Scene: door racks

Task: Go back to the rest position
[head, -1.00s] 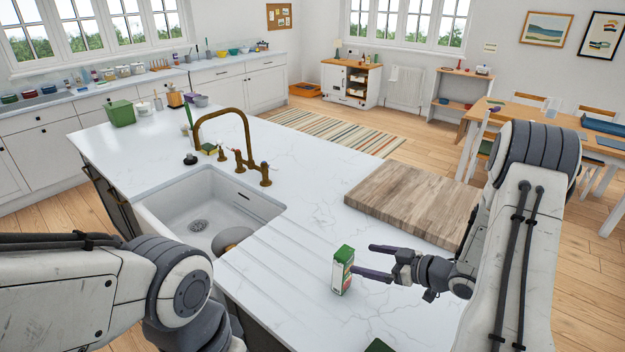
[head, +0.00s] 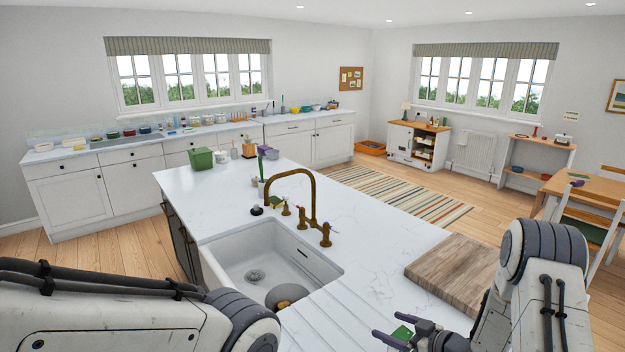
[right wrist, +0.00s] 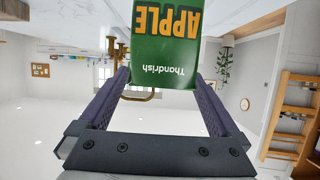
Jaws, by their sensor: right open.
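My right gripper (head: 381,328) is at the bottom edge of the head view, over the white island counter. It is open. A green juice carton (head: 402,333) shows by its fingers there, mostly cut off or hidden. In the right wrist view the carton (right wrist: 165,45), marked APPLE, appears upside down just beyond and between the spread fingers (right wrist: 161,78). Neither finger clearly presses on it. My left arm comes in at the lower left of the head view; its gripper is out of sight.
A wooden board (head: 455,270) lies on the island counter (head: 340,215) beside my right arm. A sink (head: 265,255) with a brass tap (head: 312,200) is to the left; a round brownish thing (head: 286,295) lies in it. A green box (head: 201,159) stands at the far end.

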